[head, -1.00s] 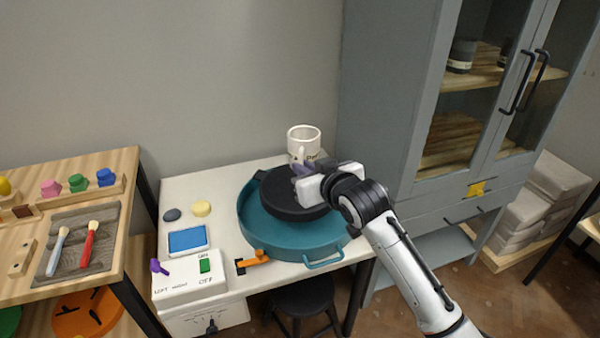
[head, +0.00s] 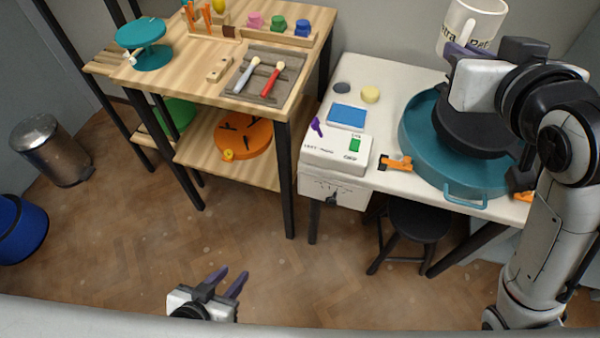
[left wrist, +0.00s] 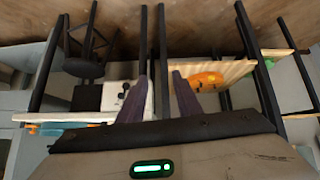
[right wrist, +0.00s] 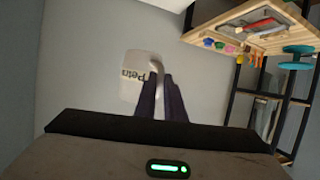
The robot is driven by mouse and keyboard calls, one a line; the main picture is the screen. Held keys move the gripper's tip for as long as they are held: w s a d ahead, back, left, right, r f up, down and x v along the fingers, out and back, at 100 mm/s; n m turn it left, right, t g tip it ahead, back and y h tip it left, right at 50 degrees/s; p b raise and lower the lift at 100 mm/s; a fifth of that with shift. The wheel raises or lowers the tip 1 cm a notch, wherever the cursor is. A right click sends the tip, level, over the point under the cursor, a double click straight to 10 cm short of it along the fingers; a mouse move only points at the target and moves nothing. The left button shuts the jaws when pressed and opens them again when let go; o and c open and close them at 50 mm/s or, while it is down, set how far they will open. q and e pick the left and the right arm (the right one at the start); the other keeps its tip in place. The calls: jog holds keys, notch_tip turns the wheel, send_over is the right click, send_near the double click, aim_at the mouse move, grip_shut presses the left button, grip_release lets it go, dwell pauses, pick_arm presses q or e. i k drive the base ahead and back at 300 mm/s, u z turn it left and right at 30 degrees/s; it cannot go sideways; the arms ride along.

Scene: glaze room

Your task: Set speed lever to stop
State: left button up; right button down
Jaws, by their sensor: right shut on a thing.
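The control box (head: 334,156) is white and sits at the left front of the white table. Its front panel (head: 350,192) has a printed scale with a black speed lever (head: 332,199), pointing roughly downward; its exact setting is too small to read. The lever also shows in the left wrist view (left wrist: 126,87). My left gripper (head: 234,279) is open and empty, low over the floor, well apart from the box. My right gripper (head: 456,54) is shut on the handle of a white mug (head: 475,27), held up above the table; its lettering shows in the right wrist view (right wrist: 134,80).
On the box top are a purple lever (head: 317,127) and a green switch (head: 355,145). A teal basin (head: 425,160) with a black wheel fills the table's right. A black stool (head: 420,220) stands below. A wooden shelf unit (head: 200,70) stands left. The floor before the box is clear.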

aim_at(331, 201)
jog(key=u, duration=0.25)
jog(key=k, duration=0.9)
jog(key=z, duration=1.25)
jog(key=i, duration=0.45)
jog(key=u, duration=0.05)
